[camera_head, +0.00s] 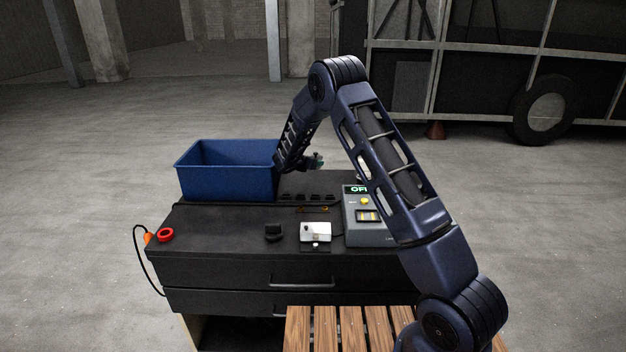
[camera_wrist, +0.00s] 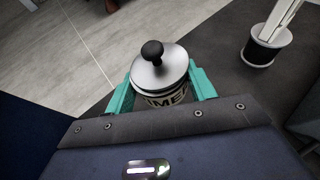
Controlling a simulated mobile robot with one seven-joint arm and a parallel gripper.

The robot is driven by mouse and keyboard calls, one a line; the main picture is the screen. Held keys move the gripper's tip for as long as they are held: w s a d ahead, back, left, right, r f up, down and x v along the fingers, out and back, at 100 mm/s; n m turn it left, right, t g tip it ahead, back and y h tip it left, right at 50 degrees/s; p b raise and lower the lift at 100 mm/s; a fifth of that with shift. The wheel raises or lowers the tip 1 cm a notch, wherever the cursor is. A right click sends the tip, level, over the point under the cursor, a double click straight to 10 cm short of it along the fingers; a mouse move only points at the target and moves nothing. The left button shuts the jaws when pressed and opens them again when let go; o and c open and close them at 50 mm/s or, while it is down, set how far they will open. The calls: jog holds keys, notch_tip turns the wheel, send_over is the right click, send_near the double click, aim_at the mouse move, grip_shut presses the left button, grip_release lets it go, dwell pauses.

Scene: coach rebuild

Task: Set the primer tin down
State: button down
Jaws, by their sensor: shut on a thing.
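The primer tin (camera_wrist: 163,75) shows in the wrist view, with a silver lid, a black knob and part of a dark-lettered label. My gripper (camera_wrist: 161,88) has its teal fingers closed on both sides of the tin. In the head view, my gripper (camera_head: 316,161) is near the back of the dark workbench top (camera_head: 215,222), just right of the blue bin. My arm hides most of it there, and I cannot make out the tin in that view. I cannot tell whether the tin's base touches the bench top.
The blue bin (camera_head: 226,181) stands at the back left. A pot with a white upright thing (camera_wrist: 262,52) is near the tin. The left-middle top is clear.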

aim_at(313, 184)
jog(key=shift+f, duration=4.15)
jog(key=shift+f, duration=0.15)
jog(key=c, duration=0.5)
grip_release()
